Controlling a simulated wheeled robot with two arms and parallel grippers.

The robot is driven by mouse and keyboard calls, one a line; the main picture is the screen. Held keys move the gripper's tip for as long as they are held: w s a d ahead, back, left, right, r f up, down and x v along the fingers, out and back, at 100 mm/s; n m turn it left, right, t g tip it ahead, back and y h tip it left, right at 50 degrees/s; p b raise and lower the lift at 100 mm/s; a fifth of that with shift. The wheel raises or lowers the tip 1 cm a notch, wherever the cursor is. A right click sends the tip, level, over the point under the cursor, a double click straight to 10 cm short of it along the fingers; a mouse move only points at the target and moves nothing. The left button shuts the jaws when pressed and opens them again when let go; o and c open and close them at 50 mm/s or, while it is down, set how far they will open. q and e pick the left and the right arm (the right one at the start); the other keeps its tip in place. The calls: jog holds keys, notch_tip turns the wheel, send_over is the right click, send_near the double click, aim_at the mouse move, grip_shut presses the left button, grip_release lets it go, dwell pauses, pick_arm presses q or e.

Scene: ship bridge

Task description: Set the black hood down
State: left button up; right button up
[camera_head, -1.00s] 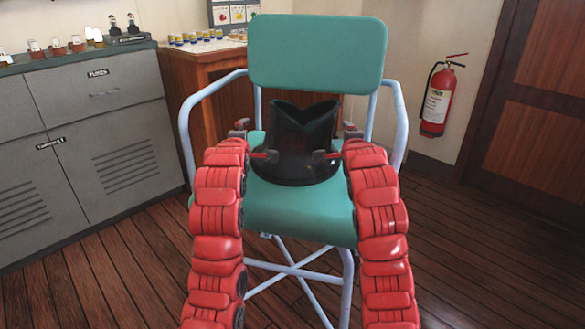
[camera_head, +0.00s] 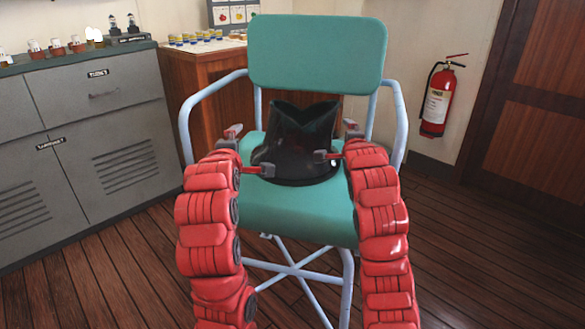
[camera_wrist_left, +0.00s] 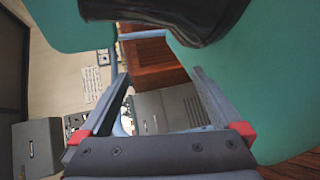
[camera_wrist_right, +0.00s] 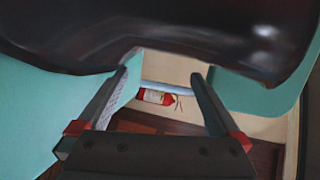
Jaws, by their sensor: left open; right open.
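The black hood (camera_head: 300,145) stands upright on the green seat (camera_head: 285,215) of the chair. It is glossy, with a wide base and a notched top. My left gripper (camera_head: 246,151) is open at the hood's left side, with a small gap to it. In the left wrist view its two fingers are apart and empty, and the hood (camera_wrist_left: 205,18) is at the top. My right gripper (camera_head: 338,146) is open close by the hood's right side. In the right wrist view its fingers are apart with the hood (camera_wrist_right: 150,30) above; whether they touch it I cannot tell.
The chair's green backrest (camera_head: 317,53) rises behind the hood, and pale blue armrests (camera_head: 400,120) flank both arms. A grey cabinet (camera_head: 95,140) stands left, a wooden desk (camera_head: 205,85) behind, and a red fire extinguisher (camera_head: 438,98) on the right wall. The front of the seat is bare.

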pick_arm(q)
jog(key=shift+v, duration=1.25)
jog(key=shift+s, duration=0.1)
pick_arm(e)
jog(key=shift+s, duration=0.1)
jog(key=v, duration=1.1)
jog(key=shift+s+r, duration=0.1)
jog(key=shift+s, duration=0.25)
